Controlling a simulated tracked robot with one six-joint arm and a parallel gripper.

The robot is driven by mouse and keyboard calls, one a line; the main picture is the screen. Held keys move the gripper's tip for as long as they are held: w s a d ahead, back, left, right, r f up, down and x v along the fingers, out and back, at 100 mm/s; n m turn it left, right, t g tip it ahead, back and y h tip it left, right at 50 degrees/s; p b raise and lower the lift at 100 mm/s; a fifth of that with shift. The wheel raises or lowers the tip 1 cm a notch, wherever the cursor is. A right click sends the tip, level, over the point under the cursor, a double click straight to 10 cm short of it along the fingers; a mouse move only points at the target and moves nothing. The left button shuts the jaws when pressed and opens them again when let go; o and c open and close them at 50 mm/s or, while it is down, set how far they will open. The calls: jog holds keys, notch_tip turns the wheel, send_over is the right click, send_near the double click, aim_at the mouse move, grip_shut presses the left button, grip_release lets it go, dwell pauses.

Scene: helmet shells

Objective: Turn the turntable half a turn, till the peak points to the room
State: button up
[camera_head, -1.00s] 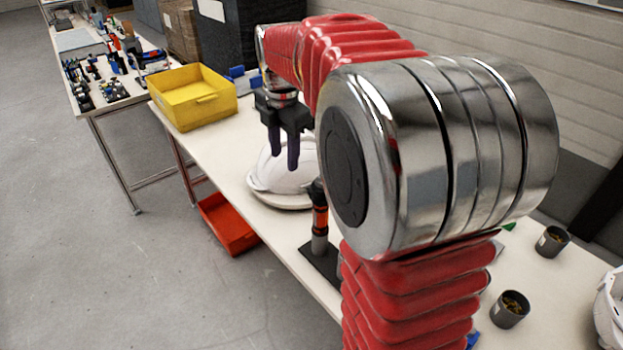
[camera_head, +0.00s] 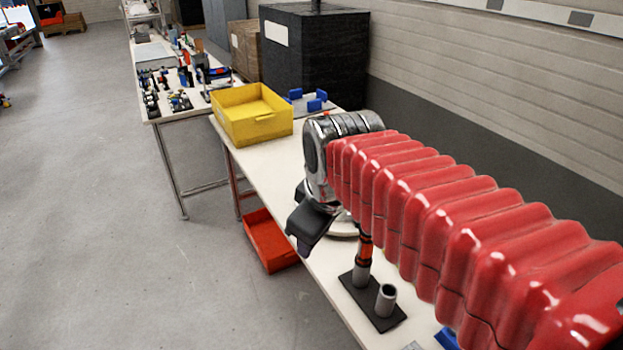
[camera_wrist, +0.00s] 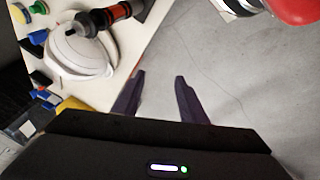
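The white helmet shell (camera_wrist: 75,50) lies on the turntable (camera_wrist: 66,74), a pale disc on the table, at the upper left of the wrist view. I cannot tell which way its peak points. In the head view my arm hides the shell; only a sliver of the turntable (camera_head: 343,229) shows. My gripper (camera_wrist: 159,78) is open and empty, its two dark fingers apart over bare floor beyond the table's edge. It is beside the turntable and touches nothing that I can see.
An orange-and-black tool (camera_head: 365,247) stands upright in a black holder (camera_head: 384,318) close to the turntable. A yellow bin (camera_head: 251,116) sits on the table's far part. A red bin (camera_head: 268,240) is below the table.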

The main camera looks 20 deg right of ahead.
jog(key=s+a+f+m+t, duration=0.1)
jog(key=s+a+f+m, duration=0.2)
jog(key=s+m, duration=0.3)
jog(key=shift+s+a+f, duration=0.2)
jog(key=shift+s, duration=0.2)
jog(key=shift+c, duration=0.9)
jog(key=shift+a, duration=0.1)
